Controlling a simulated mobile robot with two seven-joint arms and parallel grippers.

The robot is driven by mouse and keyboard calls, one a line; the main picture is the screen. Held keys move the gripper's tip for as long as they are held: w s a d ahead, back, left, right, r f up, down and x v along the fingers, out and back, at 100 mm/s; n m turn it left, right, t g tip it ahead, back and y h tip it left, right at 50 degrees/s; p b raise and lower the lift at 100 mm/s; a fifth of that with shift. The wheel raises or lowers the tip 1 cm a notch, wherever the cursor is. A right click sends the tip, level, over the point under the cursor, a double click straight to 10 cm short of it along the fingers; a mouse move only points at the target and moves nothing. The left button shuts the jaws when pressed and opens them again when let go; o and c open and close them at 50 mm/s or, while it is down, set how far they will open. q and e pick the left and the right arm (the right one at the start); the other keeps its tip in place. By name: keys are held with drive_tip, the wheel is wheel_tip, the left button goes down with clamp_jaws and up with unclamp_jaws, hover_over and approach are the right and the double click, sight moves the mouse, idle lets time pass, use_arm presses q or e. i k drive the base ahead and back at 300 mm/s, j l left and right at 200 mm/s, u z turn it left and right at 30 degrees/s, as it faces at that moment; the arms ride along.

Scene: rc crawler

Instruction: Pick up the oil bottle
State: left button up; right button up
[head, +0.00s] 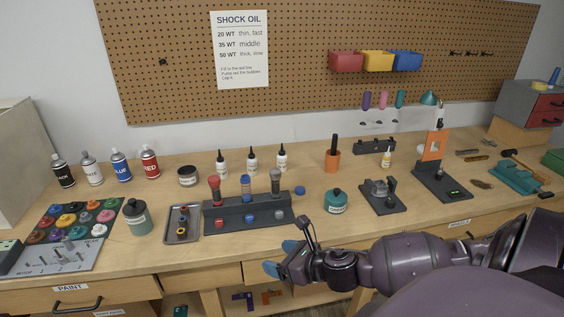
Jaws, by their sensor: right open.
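Three white oil bottles with dark caps stand upright in a row on the bench in the head view: a left one (222,162), a middle one (252,162) and a right one (282,160). Their labels are too small to read. A smaller bottle with a yellowish label (387,159) stands further right. My right gripper (281,257) is open and empty at the bench's front edge, its blue fingertips pointing left. It is well in front of the bottles and touches none. My left gripper is not in view.
A dark shock stand (250,212) with several shocks lies between my right gripper and the bottles. A teal jar (335,201) and orange cup (332,161) stand to the right. A parts tray (182,224) and spray cans (122,167) are left. A SHOCK OIL sign (240,50) hangs behind.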

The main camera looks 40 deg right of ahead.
sight(281, 157)
drive_tip(key=i+l, duration=0.2)
drive_tip(key=l, duration=0.15)
drive_tip(key=i+l, duration=0.15)
drive_tip(key=l, duration=0.25)
drive_tip(key=i+l, duration=0.2)
drive_tip(key=l, duration=0.15)
drive_tip(key=i+l, duration=0.15)
drive_tip(key=l, duration=0.2)
drive_tip(key=i+l, duration=0.2)
drive_tip(key=l, duration=0.2)
